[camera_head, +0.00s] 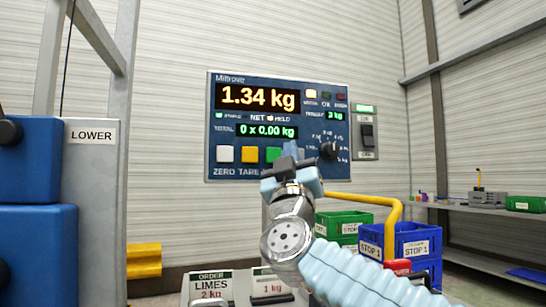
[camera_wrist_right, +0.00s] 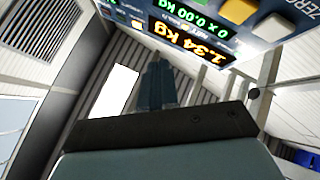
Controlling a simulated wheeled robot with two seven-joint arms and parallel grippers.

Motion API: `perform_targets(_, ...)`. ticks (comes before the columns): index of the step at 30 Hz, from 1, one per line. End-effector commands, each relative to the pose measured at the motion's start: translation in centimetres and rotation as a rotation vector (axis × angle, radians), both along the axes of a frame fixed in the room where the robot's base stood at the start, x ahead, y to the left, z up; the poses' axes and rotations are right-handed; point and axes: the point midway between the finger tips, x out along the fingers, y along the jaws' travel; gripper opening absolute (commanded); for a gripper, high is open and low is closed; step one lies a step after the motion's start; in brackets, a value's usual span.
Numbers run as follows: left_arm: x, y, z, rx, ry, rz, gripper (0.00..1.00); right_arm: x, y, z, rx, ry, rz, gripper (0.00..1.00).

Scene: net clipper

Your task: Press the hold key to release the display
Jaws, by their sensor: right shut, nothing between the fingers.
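The blue scale panel (camera_head: 212,130) hangs on the wall, its main display (camera_head: 258,96) reading 1.34 kg. The HOLD lamp (camera_head: 270,118) glows orange. In its lower key row I see a white key (camera_head: 225,154) over ZERO, a yellow key (camera_head: 249,155) over TARE and a green key (camera_head: 273,154). The hold key cannot be made out; my right gripper (camera_head: 291,152) covers the row right of the green key. That gripper is shut and empty; whether it touches the panel I cannot tell. My left gripper is out of view.
A dark knob (camera_head: 330,150) and an on/off switch box (camera_head: 366,134) are right of the gripper. Green (camera_head: 335,218) and blue (camera_head: 425,247) bins stand below right.

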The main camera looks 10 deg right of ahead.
Motion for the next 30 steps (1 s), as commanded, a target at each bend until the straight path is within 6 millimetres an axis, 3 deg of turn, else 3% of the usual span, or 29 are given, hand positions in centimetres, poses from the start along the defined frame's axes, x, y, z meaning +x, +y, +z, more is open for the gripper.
perform_targets(8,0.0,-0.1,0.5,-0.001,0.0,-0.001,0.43,1.0,0.0,0.2,0.0,0.001,0.0,0.0)
perform_targets(21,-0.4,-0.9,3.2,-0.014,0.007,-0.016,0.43,7.0,0.3,0.4,-0.001,0.003,-0.001,0.0)
perform_targets(30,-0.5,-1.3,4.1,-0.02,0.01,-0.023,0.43,8.7,0.3,0.1,-0.001,0.0,-0.001,0.0)
